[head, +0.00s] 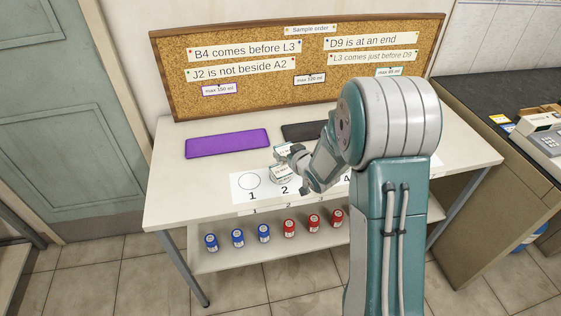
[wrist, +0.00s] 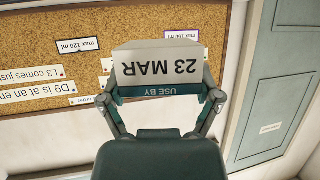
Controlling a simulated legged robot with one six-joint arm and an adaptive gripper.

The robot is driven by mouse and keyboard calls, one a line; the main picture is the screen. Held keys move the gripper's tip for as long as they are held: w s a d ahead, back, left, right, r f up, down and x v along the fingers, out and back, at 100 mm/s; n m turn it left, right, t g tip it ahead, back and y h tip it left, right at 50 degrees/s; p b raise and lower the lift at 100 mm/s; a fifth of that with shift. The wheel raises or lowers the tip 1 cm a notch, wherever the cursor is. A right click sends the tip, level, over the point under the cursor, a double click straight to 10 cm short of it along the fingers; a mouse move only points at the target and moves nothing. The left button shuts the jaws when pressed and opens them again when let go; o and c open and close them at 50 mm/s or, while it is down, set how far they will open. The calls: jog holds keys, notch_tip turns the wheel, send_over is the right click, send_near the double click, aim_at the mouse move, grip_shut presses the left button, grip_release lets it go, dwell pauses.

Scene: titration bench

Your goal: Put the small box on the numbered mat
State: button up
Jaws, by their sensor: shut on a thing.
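The small box (wrist: 160,66) is white, with a label reading "23 MAR" and "USE BY" upside down in the wrist view. My gripper (wrist: 160,94) is shut on it, one finger at each side. The numbered mat (head: 267,194) is a white strip on the bench. Numbers 1, 2 and 4 show; my arm hides part of the strip.
A purple mat (head: 227,143) and a black mat (head: 304,131) lie at the back of the bench (head: 185,185). A corkboard (head: 300,50) with order notes stands behind. Blue jars (head: 237,237) and red jars (head: 313,226) stand on the lower shelf. The bench's left end is clear.

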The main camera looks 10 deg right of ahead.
aim_at(280, 168)
jog(key=shift+w+a+f, duration=0.25)
jog(key=shift+w+f, duration=0.2)
jog(key=shift+f, duration=0.15)
jog(key=shift+w+a+f, duration=0.25)
jog(key=shift+w+f, duration=0.2)
jog(key=shift+f, duration=0.15)
jog(key=shift+w+a+f, duration=0.1)
jog(key=shift+w+f, duration=0.1)
jog(key=shift+f, duration=0.7)
jog(key=shift+w+a+f, duration=0.1)
jog(key=shift+w+f, duration=0.1)
jog(key=shift+f, duration=0.7)
jog(key=shift+f, duration=0.15)
jog(key=o, duration=0.9)
jog(key=shift+f, duration=0.1)
